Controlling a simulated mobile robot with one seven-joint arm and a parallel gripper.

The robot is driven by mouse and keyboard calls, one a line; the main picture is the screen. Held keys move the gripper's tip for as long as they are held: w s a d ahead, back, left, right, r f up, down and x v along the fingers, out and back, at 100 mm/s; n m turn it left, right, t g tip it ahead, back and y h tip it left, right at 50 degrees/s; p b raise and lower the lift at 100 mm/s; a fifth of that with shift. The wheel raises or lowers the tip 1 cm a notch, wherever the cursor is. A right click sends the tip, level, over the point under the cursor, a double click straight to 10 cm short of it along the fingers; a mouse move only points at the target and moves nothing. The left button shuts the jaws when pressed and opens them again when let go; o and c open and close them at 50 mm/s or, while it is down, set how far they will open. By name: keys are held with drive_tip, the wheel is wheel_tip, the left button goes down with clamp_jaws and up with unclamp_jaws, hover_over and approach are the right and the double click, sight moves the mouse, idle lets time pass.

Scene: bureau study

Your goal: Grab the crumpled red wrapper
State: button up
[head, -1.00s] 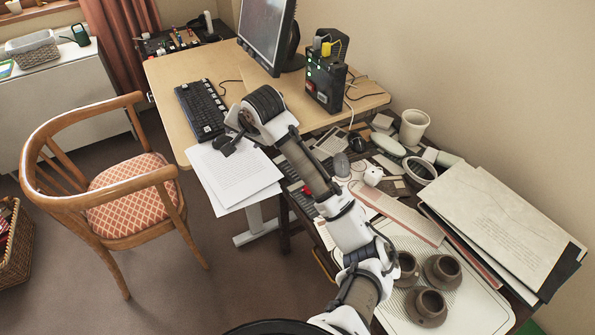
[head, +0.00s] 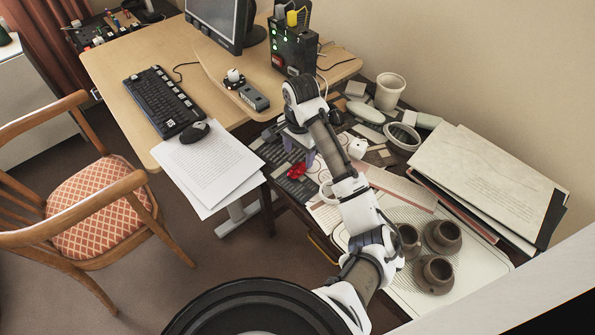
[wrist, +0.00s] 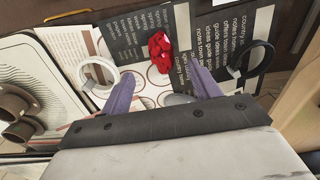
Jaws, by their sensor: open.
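The crumpled red wrapper (head: 296,171) lies on the cluttered side desk, on or beside dark printed sheets. It also shows in the wrist view (wrist: 160,46), near the edge of a dark sheet with pale text. My gripper (wrist: 162,76) is open and empty, its two purple fingers pointing toward the wrapper. In the wrist view the wrapper lies beyond the fingertips, roughly centred between them, and apart from them. In the head view my arm partly covers the area around the wrapper.
A white ring-shaped thing (wrist: 97,72) lies left of the wrapper and a black ring (wrist: 256,58) right of it. A tray (head: 458,285) with brown cups stands at the front right. Folders (head: 490,180) are stacked behind it. Loose papers (head: 209,163) overhang the wooden desk.

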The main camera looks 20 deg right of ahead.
sight(297, 168)
drive_tip(key=shift+w+a+f+b, duration=0.1)
drive_tip(key=shift+f+b, duration=0.1)
drive_tip(key=shift+f, duration=1.5)
drive_tip(key=shift+w+f+b, duration=0.1)
drive_tip(key=shift+f+b, duration=0.1)
drive_tip(key=shift+f, duration=1.45)
drive_tip(key=c, duration=1.1)
